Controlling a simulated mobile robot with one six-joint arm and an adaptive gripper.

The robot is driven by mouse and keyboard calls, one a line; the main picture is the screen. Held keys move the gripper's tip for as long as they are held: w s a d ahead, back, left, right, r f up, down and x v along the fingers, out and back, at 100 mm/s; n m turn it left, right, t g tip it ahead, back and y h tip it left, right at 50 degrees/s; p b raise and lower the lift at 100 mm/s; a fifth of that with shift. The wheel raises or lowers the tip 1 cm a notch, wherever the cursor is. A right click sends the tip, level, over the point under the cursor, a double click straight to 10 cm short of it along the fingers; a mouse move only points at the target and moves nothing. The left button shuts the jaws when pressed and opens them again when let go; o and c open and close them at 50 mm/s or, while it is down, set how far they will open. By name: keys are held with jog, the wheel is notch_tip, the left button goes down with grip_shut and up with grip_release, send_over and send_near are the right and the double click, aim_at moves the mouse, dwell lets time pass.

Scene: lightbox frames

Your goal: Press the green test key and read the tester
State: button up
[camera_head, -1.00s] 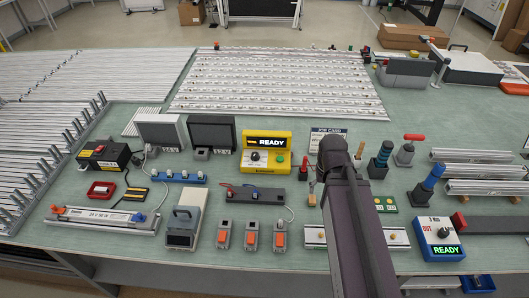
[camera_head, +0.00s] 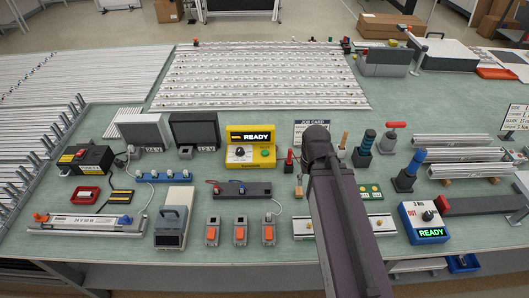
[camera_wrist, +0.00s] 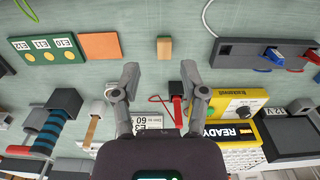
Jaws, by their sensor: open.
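The yellow tester (camera_head: 236,153) stands mid-bench with a lit READY display (camera_head: 252,136), a black knob (camera_head: 240,152) and a round green key (camera_head: 266,153) on its face. In the wrist view the same tester (camera_wrist: 230,125) appears upside down, right of my gripper and partly covered by a finger. My gripper (camera_wrist: 159,70) is open and empty, its two fingers apart above the bench. In the head view my dark arm reaches in front of the job card, right of the tester; the fingers are hidden there.
A red-handled tool (camera_head: 289,161) stands close right of the tester. A blue-and-white meter (camera_head: 413,218), also reading READY, is at the front right.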

grip_shut()
dwell(1.1)
